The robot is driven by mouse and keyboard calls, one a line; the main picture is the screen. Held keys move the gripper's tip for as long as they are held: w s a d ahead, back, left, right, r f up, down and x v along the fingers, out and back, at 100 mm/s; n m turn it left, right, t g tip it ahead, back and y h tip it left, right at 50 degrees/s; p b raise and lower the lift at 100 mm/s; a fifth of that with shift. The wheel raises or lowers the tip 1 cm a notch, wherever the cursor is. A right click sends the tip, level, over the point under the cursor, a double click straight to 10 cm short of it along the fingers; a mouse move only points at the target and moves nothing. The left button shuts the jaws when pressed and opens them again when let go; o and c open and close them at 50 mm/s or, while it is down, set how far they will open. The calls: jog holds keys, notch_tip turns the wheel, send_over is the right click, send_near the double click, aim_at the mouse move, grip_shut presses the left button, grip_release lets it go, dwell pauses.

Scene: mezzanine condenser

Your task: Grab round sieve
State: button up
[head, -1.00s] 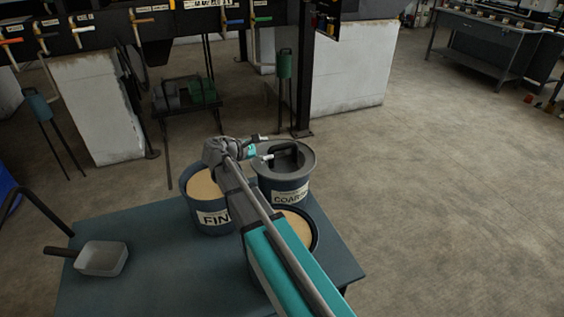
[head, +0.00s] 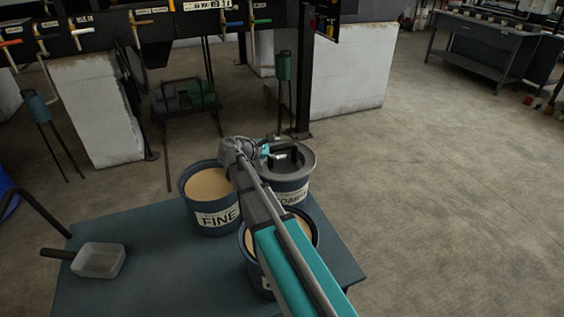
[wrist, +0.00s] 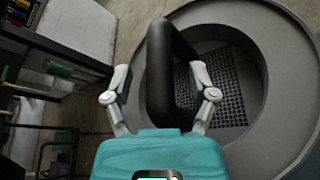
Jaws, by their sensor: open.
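The round sieve (head: 306,160) is a grey disc with a black arched handle, sitting on top of the bucket labelled COARSE (head: 293,198) in the head view. In the wrist view the sieve (wrist: 275,40) shows a wide grey rim, a dark mesh in its middle and the thick handle (wrist: 160,90) standing over it. My gripper (wrist: 160,78) is open, one finger on each side of the handle in the picture. Whether the fingers touch it cannot be told. In the head view my gripper (head: 270,152) is at the sieve's left side, partly hidden by my wrist.
A bucket labelled FINE (head: 218,219) and a third bucket (head: 250,262), partly behind my arm, hold tan grain. They stand on a blue-grey table (head: 150,270) with a scoop (head: 98,261) at left. Valves and white pillars (head: 100,110) stand behind. Open floor lies right.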

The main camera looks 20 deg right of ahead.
jog(key=shift+w+d+f, duration=0.1)
jog(key=shift+d, duration=0.25)
dwell(0.3)
grip_shut()
